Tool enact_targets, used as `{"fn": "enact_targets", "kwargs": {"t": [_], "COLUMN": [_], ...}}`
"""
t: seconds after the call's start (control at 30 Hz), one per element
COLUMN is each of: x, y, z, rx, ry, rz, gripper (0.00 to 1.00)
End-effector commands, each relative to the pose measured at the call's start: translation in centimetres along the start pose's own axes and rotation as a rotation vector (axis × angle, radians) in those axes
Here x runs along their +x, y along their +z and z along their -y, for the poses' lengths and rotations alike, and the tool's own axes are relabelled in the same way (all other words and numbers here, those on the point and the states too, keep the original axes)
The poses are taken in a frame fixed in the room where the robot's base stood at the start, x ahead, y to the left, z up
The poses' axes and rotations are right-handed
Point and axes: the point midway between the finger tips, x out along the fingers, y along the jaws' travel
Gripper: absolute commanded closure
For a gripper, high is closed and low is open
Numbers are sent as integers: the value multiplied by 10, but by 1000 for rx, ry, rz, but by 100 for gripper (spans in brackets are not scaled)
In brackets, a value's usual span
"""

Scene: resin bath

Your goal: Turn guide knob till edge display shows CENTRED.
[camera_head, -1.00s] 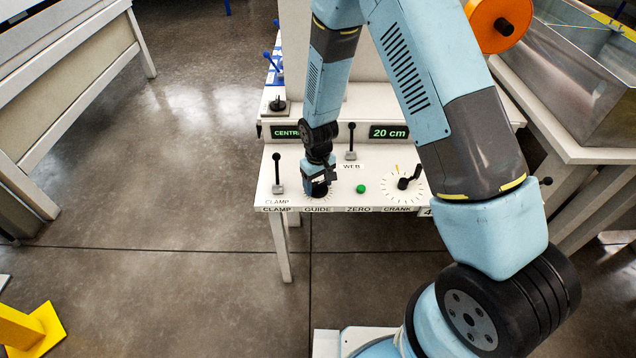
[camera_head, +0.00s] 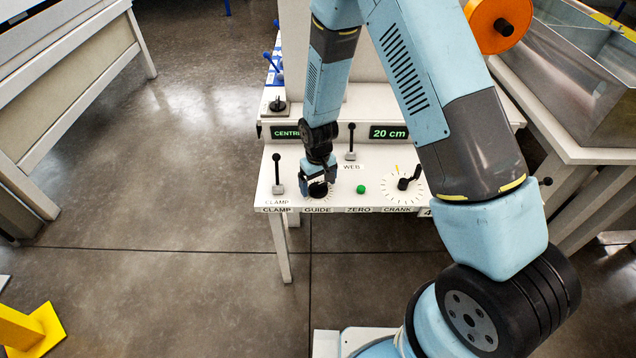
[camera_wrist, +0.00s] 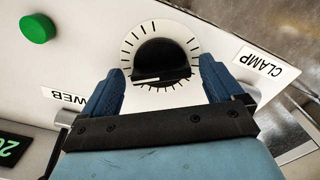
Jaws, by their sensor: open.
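The guide knob (camera_wrist: 160,60) is black and round with a pale pointer line, set in a ring of tick marks on the white panel. In the head view the knob (camera_head: 318,189) shows just below my gripper (camera_head: 318,178). In the wrist view my gripper (camera_wrist: 162,82) is open, with one blue finger on either side of the knob's near part; I cannot tell whether they touch it. The edge display (camera_head: 286,133) shows green letters reading "CENTR", the rest hidden behind my arm.
A CLAMP lever (camera_head: 277,172) stands left of the knob and a WEB lever (camera_head: 351,142) behind it to the right. A green ZERO button (camera_head: 361,189) and a crank (camera_head: 408,178) are to the right. Another display (camera_head: 388,132) reads 20 cm.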

Motion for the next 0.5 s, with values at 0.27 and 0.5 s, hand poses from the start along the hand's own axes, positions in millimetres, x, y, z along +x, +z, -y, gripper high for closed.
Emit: {"fn": "enact_targets", "kwargs": {"t": [0.27, 0.5], "x": [-2, -26], "y": [0, 0], "z": [0, 0], "rx": [-1, -1], "ry": [0, 0], "rz": [1, 0], "gripper": [6, 6]}}
